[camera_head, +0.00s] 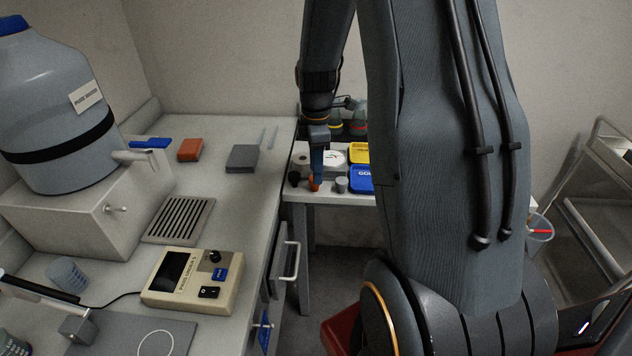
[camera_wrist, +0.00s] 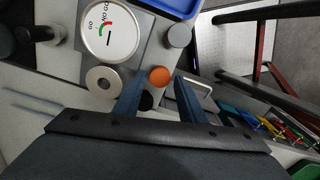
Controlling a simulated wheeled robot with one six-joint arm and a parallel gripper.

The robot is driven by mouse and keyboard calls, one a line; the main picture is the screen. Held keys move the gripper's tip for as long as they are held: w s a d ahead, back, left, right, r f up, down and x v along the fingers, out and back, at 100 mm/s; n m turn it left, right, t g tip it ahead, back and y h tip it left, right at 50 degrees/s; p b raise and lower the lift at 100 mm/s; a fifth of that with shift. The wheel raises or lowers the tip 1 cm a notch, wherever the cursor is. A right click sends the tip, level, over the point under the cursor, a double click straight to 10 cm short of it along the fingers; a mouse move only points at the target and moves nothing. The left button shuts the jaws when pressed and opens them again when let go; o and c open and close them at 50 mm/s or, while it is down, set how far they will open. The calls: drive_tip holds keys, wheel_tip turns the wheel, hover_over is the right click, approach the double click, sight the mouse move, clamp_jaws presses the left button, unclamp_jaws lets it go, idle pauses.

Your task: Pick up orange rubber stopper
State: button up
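The orange rubber stopper (camera_head: 315,187) stands on the far side table, directly below my gripper (camera_head: 317,178) in the head view. In the wrist view the stopper (camera_wrist: 159,76) shows as a round orange top between the two dark blue fingertips of my gripper (camera_wrist: 159,82). The fingers are apart, with a visible gap on each side of the stopper. I cannot tell how far the fingertips are above it or whether they reach down beside it.
A grey stopper (camera_wrist: 179,36), a black round piece (camera_wrist: 147,102), a metal ring (camera_wrist: 103,80) and a white dial (camera_wrist: 110,30) stand close around. A blue tray (camera_head: 361,180) and a yellow tray (camera_head: 358,152) lie to the right. The main bench edge (camera_head: 283,190) is left.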

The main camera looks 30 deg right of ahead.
drive_tip(key=shift+f+p, duration=0.45)
drive_tip(key=shift+f, duration=1.75)
drive_tip(key=c, duration=0.8)
drive_tip(key=shift+r, duration=0.1)
wheel_tip(320, 180, up, 10)
drive_tip(key=shift+f+b, duration=0.2)
drive_tip(key=shift+b, duration=1)
drive_tip(key=shift+r+p, duration=1.65)
drive_tip(key=shift+r, duration=0.25)
drive_tip(key=shift+f, duration=0.1)
